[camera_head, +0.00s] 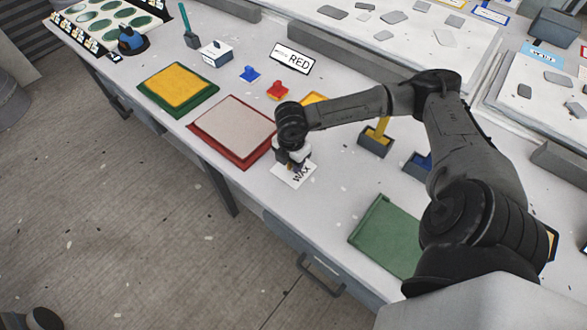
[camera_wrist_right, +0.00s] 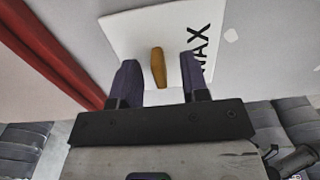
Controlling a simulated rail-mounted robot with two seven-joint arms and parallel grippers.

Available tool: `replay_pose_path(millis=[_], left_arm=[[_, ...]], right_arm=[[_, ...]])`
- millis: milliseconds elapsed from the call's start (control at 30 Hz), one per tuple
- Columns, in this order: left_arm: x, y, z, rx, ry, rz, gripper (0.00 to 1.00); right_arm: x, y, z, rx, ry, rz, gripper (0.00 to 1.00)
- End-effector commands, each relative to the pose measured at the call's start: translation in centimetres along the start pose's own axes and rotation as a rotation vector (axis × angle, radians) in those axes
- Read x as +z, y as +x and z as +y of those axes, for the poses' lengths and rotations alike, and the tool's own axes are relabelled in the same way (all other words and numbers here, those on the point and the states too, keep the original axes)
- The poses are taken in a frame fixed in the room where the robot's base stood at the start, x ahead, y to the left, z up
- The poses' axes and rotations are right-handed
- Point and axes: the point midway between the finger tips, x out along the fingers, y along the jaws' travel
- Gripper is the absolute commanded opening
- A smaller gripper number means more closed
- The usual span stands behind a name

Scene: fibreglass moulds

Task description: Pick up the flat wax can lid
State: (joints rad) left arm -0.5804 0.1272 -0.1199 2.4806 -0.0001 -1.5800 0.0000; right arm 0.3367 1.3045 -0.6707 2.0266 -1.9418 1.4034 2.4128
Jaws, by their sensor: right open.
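A white square plate marked "WAX" (camera_head: 301,178) lies on the bench, right of the red-framed pale mould. It also shows in the right wrist view (camera_wrist_right: 130,40), with a narrow brown-orange upright piece (camera_wrist_right: 158,68) on or above it. I cannot tell whether this piece is the wax can lid or its handle. My right gripper (camera_head: 293,160) is over the plate, pointing down. In the right wrist view its two dark fingers (camera_wrist_right: 158,60) are open, one on each side of the brown piece, with gaps. My left gripper is not in view.
The red-framed mould (camera_head: 243,163) is close on the left, with a yellow mould in a green frame (camera_head: 205,110) beyond. A green panel (camera_head: 388,238) lies to the right. Grey holders (camera_head: 376,147) stand behind. The bench's front edge is near the plate.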

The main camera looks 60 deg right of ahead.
Motion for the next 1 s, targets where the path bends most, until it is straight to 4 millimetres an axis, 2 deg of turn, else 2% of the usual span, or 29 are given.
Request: replay_pose_path(millis=[233,667,1000], left_arm=[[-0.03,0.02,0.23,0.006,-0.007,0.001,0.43],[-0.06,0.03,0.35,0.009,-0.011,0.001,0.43],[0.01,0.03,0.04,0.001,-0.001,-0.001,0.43]], right_arm=[[0.03,0.21,0.01,0.0,0.0,-0.001,0.41],[0.03,0.17,0.02,0.001,0.001,-0.001,0.0],[0.03,0.13,0.02,0.001,0.001,-0.001,0.0]])
